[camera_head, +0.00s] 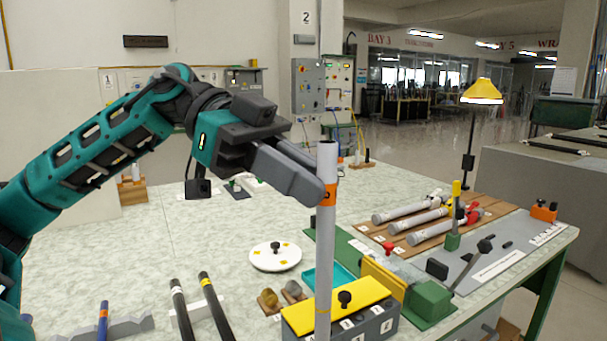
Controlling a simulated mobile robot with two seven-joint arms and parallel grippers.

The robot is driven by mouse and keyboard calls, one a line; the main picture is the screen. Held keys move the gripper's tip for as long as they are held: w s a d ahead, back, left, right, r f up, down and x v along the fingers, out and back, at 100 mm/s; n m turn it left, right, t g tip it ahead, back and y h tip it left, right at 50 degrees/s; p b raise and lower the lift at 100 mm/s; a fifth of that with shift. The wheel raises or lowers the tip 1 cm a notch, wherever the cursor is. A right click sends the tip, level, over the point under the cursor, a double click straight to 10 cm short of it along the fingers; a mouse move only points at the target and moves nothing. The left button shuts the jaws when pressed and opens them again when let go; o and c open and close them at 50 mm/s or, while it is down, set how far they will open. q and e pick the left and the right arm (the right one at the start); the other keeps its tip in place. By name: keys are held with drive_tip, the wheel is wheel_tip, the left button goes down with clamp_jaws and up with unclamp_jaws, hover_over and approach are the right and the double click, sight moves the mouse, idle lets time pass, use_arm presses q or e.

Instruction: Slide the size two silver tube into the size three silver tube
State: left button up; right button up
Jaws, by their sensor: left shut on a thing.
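My left gripper (318,187) is shut on an upright grey silver tube (325,250), gripping it near its top by an orange band. The tube's open upper end stands above the fingers. Its lower part passes in front of a yellow-topped grey block (376,327) and shows a thin yellow line low down. I cannot tell its size number, or where its bottom end rests. Several more silver tubes (400,211) lie side by side on a wooden board (368,230) at the right, with small number labels too small to read surely. My right gripper is not in view.
A green fixture with a yellow plate (384,279) stands right of the held tube. A white disc (275,257) lies to its left. Black rods (214,308) rest on a holder at the front left. A yellow lamp (482,92) stands behind. The left middle tabletop is clear.

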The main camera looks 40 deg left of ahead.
use_arm(q)
drive_tip(key=shift+f+b, duration=0.65)
drive_tip(key=shift+f, duration=0.2)
wheel_tip(320, 180, down, 6)
drive_tip(key=b, duration=0.5)
drive_tip(key=shift+f+b, duration=0.2)
drive_tip(key=shift+b, duration=0.2)
idle(1.1)
drive_tip(key=shift+f+b, duration=0.95)
drive_tip(key=shift+f, duration=0.1)
drive_tip(key=o, duration=0.9)
drive_tip(key=shift+r, duration=0.1)
drive_tip(key=shift+c, duration=0.2)
drive_tip(key=shift+a, duration=0.2)
drive_tip(key=b, duration=0.1)
approach(317, 277)
drive_tip(key=w+f+v, duration=0.1)
drive_tip(key=v, duration=0.4)
drive_tip(key=shift+a+r, duration=0.1)
drive_tip(key=shift+a, duration=0.1)
